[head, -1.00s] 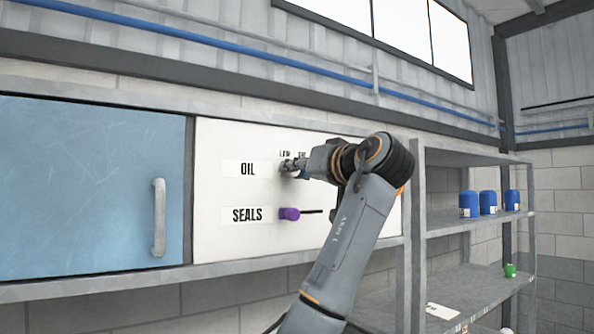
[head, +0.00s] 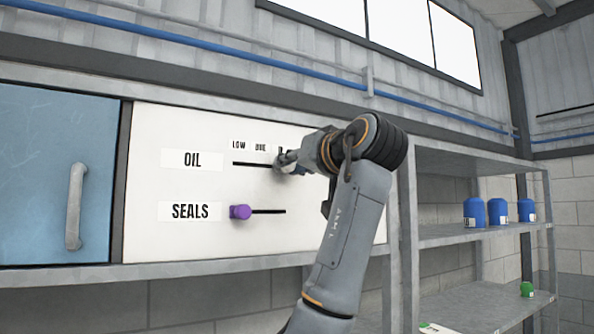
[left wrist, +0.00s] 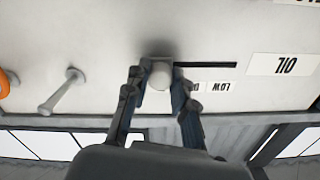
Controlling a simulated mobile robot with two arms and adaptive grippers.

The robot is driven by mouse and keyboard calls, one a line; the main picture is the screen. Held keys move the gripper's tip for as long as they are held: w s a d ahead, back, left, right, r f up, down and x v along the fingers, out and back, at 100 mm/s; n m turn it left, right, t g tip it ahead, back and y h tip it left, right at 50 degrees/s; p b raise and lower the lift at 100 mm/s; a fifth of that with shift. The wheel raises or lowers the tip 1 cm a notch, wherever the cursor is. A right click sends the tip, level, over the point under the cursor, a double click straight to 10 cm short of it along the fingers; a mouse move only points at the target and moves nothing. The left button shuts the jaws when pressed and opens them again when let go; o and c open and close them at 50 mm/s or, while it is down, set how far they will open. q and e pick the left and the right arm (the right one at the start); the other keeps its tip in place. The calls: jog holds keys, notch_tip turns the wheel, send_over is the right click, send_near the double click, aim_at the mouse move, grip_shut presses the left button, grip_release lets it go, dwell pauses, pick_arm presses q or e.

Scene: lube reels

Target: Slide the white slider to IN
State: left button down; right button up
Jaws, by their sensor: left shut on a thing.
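The white slider (left wrist: 160,75) shows in the left wrist view as a pale knob between the fingers of my left gripper (left wrist: 158,92). The gripper is shut on it. In the head view the left gripper (head: 284,161) is at the right part of the OIL slot (head: 252,164) and hides the slider. The slot is bare to its left, under the words LOW (head: 239,146) and DUE (head: 261,147). A third label, right of DUE, is mostly hidden by the gripper. My right gripper is not in view.
Below, a purple slider (head: 240,212) sits at the left end of the SEALS slot (head: 268,211). A blue door (head: 45,180) with a grey handle (head: 75,207) is at left. Shelves with blue containers (head: 498,212) stand at right.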

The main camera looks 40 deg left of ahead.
pick_arm(q)
jog(key=shift+d+r, duration=0.1)
jog(key=c, duration=1.4)
grip_release()
jog(key=o, duration=0.3)
jog(key=shift+w, duration=0.25)
jog(key=shift+d, duration=0.1)
jog(key=v, duration=1.2)
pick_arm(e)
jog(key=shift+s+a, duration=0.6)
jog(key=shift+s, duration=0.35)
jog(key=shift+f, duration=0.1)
